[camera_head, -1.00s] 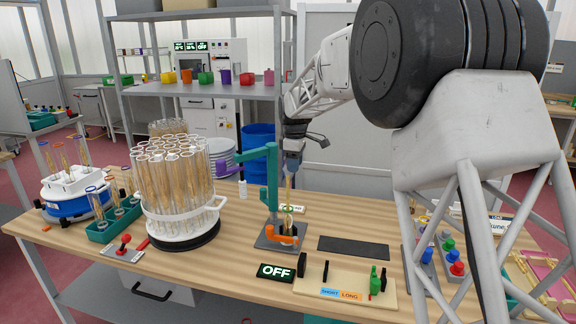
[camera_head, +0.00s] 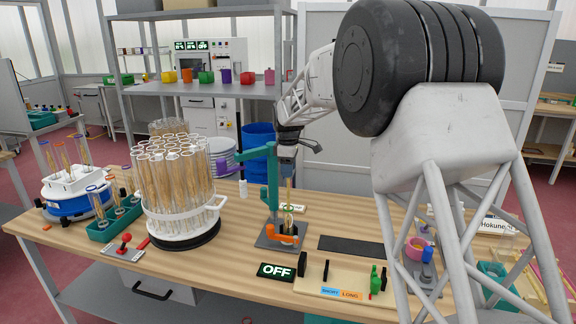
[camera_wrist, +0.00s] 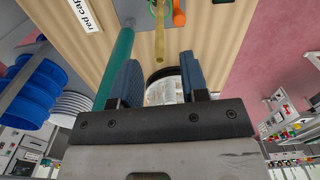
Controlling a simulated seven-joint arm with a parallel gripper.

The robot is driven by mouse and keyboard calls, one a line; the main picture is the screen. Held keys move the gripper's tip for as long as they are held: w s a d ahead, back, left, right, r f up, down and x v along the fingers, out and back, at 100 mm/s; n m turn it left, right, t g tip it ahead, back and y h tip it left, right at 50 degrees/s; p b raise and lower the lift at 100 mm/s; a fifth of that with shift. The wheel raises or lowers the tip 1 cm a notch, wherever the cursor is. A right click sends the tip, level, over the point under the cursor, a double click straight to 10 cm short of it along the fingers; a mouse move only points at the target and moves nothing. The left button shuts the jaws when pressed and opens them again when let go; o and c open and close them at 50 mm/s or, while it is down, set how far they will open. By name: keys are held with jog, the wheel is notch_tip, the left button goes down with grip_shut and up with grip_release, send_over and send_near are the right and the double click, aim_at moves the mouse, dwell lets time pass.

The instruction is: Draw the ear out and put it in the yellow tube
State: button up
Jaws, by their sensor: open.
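My gripper (camera_head: 287,172) points down beside the teal stand (camera_head: 272,182), above its orange clamp (camera_head: 284,239). In the wrist view its two blue fingers (camera_wrist: 161,84) are apart. A straw-coloured stalk, which looks like the ear (camera_head: 290,196), stands upright in the stand below the fingers. In the wrist view the stalk (camera_wrist: 160,40) reaches up towards the gap between the fingertips. A clear round thing (camera_wrist: 165,87) shows between the fingers; I cannot tell what it is. I cannot pick out a yellow tube for certain among the small tubes at the left.
A white rack of tall clear tubes (camera_head: 183,210) stands left of the stand. Small tubes stand in a teal rack (camera_head: 120,222) and a blue-white device (camera_head: 72,197). A dark mat (camera_head: 350,246), a tray (camera_head: 345,284) and an OFF display (camera_head: 276,271) lie to the right and front.

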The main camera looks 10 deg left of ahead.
aim_at(288, 180)
jog(key=shift+f, duration=3.1)
jog(key=shift+c, duration=0.5)
grip_shut()
jog(key=c, duration=0.6)
grip_release()
jog(key=shift+r, duration=0.6)
jog(key=shift+r, duration=0.2)
grip_shut()
